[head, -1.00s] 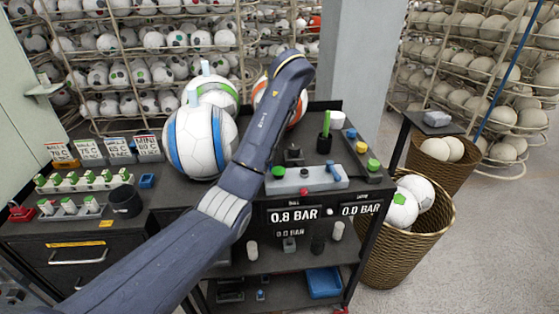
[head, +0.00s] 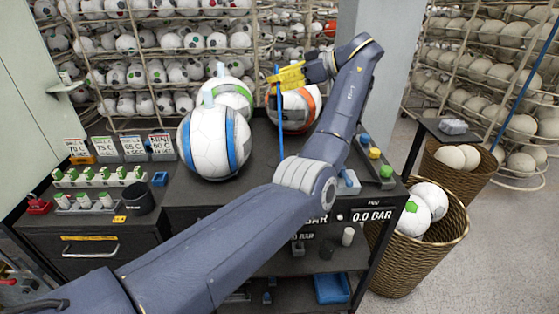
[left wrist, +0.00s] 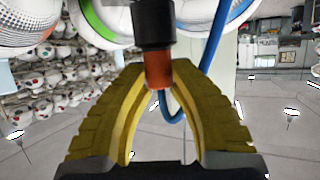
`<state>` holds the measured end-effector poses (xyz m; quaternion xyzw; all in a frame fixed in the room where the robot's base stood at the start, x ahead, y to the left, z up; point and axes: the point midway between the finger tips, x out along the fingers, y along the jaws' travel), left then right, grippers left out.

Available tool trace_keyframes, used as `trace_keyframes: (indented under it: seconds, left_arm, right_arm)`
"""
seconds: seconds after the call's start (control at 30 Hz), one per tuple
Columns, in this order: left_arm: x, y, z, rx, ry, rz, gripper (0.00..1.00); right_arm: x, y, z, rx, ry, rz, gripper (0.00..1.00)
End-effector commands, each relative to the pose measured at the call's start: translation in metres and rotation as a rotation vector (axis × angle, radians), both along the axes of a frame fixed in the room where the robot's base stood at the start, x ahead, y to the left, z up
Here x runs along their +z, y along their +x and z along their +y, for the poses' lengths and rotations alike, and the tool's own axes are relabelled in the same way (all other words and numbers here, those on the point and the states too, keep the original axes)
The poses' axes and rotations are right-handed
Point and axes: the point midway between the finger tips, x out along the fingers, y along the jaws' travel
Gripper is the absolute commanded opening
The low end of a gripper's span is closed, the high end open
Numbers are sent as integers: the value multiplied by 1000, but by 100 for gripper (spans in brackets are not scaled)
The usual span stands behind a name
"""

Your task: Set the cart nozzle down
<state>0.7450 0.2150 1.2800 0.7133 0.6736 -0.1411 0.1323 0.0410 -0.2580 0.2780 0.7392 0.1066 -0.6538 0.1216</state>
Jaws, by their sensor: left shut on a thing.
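My left gripper (head: 282,77), with yellow fingers, is raised above the back of the black cart, over the orange-striped ball (head: 306,96). In the left wrist view its fingertips (left wrist: 157,78) are shut on the nozzle (left wrist: 155,28), which has a black body and a copper-coloured end. A blue hose (left wrist: 212,50) loops beside the nozzle. In the head view the blue hose (head: 280,125) hangs down from the fingers towards the cart top (head: 255,175), and the nozzle itself is hard to make out. My right gripper is not in view.
A blue-striped ball (head: 213,143) and a green-striped ball (head: 238,92) stand left of the hose. My left arm hides much of the cart's front. Pressure displays (head: 371,215) face forward. A wicker basket of balls (head: 440,245) stands right of the cart.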

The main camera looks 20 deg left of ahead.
Motion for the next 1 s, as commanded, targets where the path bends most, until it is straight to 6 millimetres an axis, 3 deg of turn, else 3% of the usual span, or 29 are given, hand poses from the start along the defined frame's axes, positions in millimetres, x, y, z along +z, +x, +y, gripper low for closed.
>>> trace_keyframes:
  seconds: [0.17,0.7,1.0]
  left_arm:
    - [-24,0,1,8,0,3,0]
    - [-136,0,0,6,1,4,0]
    - [-156,1,0,6,-1,0,0]
  right_arm:
    - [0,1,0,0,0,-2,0]
    - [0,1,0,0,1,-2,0]
    - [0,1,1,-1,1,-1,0]
